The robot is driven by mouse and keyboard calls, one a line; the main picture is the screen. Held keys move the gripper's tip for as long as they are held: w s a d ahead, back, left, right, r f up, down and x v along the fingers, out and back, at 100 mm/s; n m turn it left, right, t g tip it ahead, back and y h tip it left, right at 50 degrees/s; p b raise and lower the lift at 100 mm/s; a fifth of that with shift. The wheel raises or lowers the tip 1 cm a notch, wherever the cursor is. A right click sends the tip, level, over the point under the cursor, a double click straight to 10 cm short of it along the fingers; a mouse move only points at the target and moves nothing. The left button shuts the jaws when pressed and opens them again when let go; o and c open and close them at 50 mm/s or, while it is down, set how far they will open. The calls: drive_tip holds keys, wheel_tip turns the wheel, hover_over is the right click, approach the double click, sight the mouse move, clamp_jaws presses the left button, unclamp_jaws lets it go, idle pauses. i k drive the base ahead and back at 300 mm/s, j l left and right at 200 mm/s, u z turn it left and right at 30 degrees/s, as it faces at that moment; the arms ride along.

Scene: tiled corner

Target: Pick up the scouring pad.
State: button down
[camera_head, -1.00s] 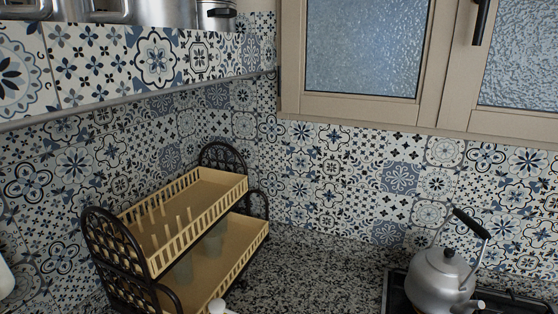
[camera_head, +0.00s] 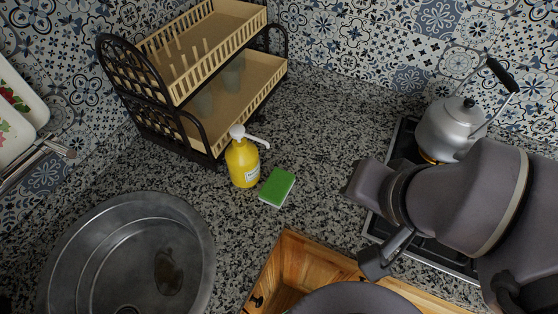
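The scouring pad (camera_head: 277,187) lies flat on the speckled granite counter, green side up with a thin pale edge. It sits just right of a yellow soap bottle (camera_head: 242,163) with a white pump; the two are close together. My arm comes in from the right of the view. My gripper (camera_head: 365,222) seems to be at the arm's left end, to the right of the pad and apart from it.
A round metal sink (camera_head: 203,228) is at lower left. A two-tier dish rack (camera_head: 178,97) stands behind the bottle. A kettle (camera_head: 449,130) stands on the stove (camera_head: 405,140) at right, behind my arm. An open wooden drawer (camera_head: 290,262) is below. Counter around the pad's right is clear.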

sight(274, 191)
drive_tip(key=u, duration=1.8)
drive_tip(key=z, duration=0.35)
drive_tip(key=k+j+z, duration=0.1)
drive_tip(key=z, duration=0.25)
drive_tip(key=k+z, duration=0.1)
drive_tip(key=z, duration=0.25)
drive_tip(key=i+j+u, duration=0.1)
drive_tip(key=j+u, duration=0.4)
